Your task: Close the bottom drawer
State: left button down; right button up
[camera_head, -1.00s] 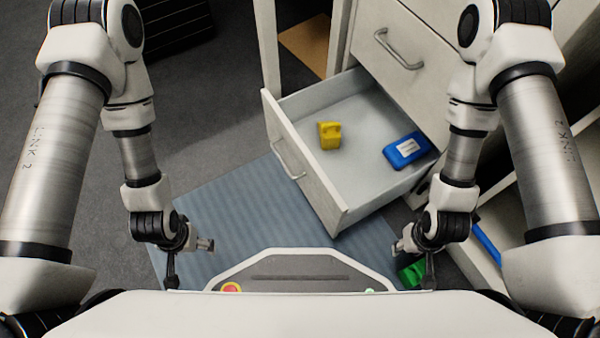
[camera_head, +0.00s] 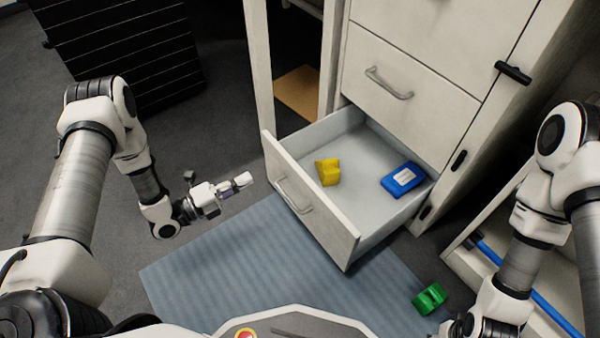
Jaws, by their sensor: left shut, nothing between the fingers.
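The bottom drawer (camera_head: 315,205) of the white cabinet (camera_head: 405,50) is pulled out. Its front panel with a metal handle (camera_head: 294,196) faces the lower left. A yellow object (camera_head: 328,172) and a blue box with a white label (camera_head: 404,179) lie inside it. My left gripper (camera_head: 243,181) is shut and empty, a short way left of the drawer front and apart from it. My right arm is at the lower right, and its gripper is cut off or hidden at the bottom edge.
A blue-grey mat (camera_head: 220,255) lies on the floor under and before the drawer. A shelf with a blue bar (camera_head: 530,290) stands at the right. A dark ribbed cabinet (camera_head: 120,50) stands at the back left.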

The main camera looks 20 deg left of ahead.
pick_arm(q)
jog(key=s+a+f+n+y, duration=0.1)
jog(key=a+f, duration=0.2)
jog(key=b, duration=0.8)
send_near(284, 159)
jog(key=shift+t, duration=0.3)
jog(key=x, duration=0.7)
jog(key=shift+s+d+f, duration=0.1)
jog(key=shift+s+f, duration=0.05)
jog(key=shift+f, duration=0.2)
jog(key=shift+d+r, duration=0.1)
jog(key=shift+r, duration=0.05)
pick_arm(e)
notch_tip(284, 159, down, 8)
jog(key=shift+w+d+f, duration=0.15)
pick_arm(q)
jog(key=shift+w, duration=0.2)
